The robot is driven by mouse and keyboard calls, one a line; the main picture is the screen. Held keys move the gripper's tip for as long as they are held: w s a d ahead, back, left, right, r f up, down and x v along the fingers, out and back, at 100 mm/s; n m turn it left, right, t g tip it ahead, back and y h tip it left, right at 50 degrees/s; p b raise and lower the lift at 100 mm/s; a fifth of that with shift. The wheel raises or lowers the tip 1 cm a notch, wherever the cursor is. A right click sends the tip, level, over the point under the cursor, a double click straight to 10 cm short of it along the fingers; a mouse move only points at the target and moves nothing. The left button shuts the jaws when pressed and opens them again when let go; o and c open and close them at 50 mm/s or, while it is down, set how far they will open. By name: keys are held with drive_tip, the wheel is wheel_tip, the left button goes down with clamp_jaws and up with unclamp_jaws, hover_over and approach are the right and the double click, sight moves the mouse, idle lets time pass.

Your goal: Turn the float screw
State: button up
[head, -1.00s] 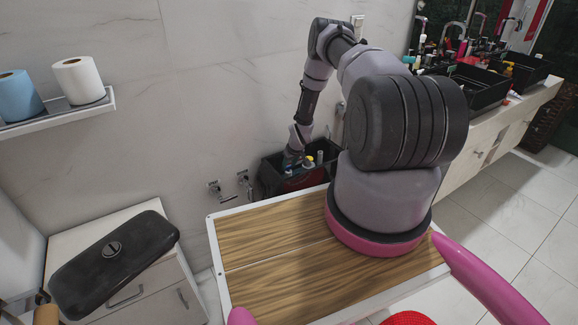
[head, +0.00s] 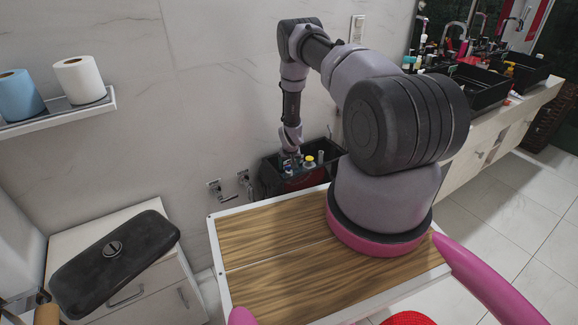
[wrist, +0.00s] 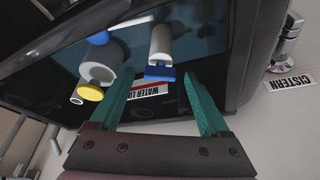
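The open black cistern (head: 268,181) stands against the wall in the head view. In the wrist view, a white tube with a blue block (wrist: 160,73) at its near end lies between and beyond my fingertips. My gripper (wrist: 159,76) is open, its two teal fingers apart, and nothing is clearly held. To the left are a pale cylinder with a yellow cap (wrist: 90,93) and a blue knob (wrist: 98,38) by a thin white rod (wrist: 130,23). I cannot tell which part is the float screw. The fingertips are too small to see in the head view.
A "WATER LINE" label (wrist: 148,91) is inside the cistern, and a "CISTERN" label (wrist: 291,83) is on the wall. The cistern walls rise close around my gripper. The black lid (head: 115,265) lies on a white cabinet. Wall valves (head: 215,188) stick out left of the cistern.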

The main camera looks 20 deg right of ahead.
drive_tip(key=v, duration=1)
drive_tip(key=shift+s+r, duration=0.2)
drive_tip(key=shift+r, duration=0.15)
wheel_tip(320, 180, up, 24)
drive_tip(key=w+a+t, duration=0.1)
drive_tip(key=w+a, duration=0.1)
drive_tip(key=s+a+r+m+y, duration=0.1)
drive_tip(key=s+a+r, duration=0.15)
drive_tip(key=r, duration=0.65)
drive_tip(key=s+a+r+y, duration=0.1)
drive_tip(key=s+r, duration=0.3)
drive_tip(key=r, duration=0.5)
drive_tip(key=s+a+r+t, duration=0.1)
drive_tip(key=s+a+r, duration=0.2)
drive_tip(key=s+r, duration=1.15)
drive_tip(key=s+a+r, duration=0.1)
drive_tip(key=s, duration=0.7)
drive_tip(key=s+a+r+y, duration=0.1)
drive_tip(key=s+r, duration=0.1)
drive_tip(key=s, duration=0.6)
drive_tip(key=shift+r+t, duration=0.3)
drive_tip(key=shift+t, duration=0.1)
